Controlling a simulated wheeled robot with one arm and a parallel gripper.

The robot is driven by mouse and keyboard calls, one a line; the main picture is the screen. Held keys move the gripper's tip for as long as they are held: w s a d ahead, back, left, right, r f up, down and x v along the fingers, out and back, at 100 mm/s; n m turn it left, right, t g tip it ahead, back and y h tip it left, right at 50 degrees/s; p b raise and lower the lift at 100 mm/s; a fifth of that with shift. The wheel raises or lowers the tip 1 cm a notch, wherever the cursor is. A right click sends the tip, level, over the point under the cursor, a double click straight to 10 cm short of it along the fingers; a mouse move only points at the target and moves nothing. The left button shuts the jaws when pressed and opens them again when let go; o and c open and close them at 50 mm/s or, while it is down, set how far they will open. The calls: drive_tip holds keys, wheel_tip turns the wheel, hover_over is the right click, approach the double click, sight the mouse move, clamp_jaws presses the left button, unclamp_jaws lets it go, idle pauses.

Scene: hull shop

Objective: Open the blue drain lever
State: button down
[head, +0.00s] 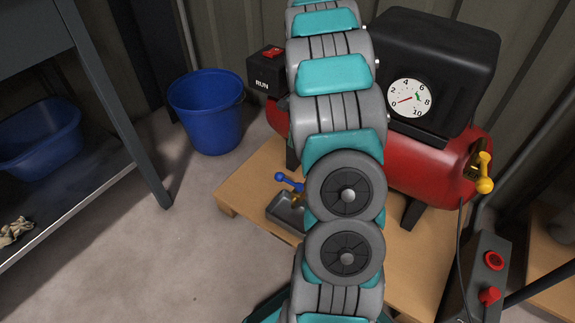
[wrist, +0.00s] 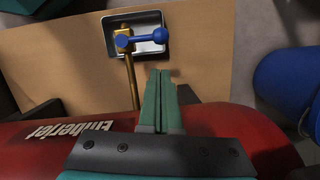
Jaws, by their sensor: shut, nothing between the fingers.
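The blue drain lever (wrist: 148,36) sits on a brass valve (wrist: 123,33) at the end of a brass pipe (wrist: 131,85), in the upper middle of the wrist view. It points right, roughly across the pipe, with a round knob at its end. A small grey tray (wrist: 151,21) lies below it. The lever (head: 288,181) also shows in the head view, just left of my arm. My gripper (wrist: 166,74) is shut and empty, its fingertips below the knob in the wrist picture and apart from it. My arm hides the gripper in the head view.
The red compressor tank (head: 433,165) stands on a wooden board (head: 248,187), with a gauge (head: 409,98) and a RUN switch box (head: 268,72). A yellow lever (head: 484,176) is at its right end. A blue bucket (head: 207,115) stands left; a control box with red knobs (head: 490,270) is right.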

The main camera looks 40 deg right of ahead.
sight(288, 181)
idle(0.3)
drive_tip(key=x, duration=1)
drive_tip(key=shift+b, duration=0.45)
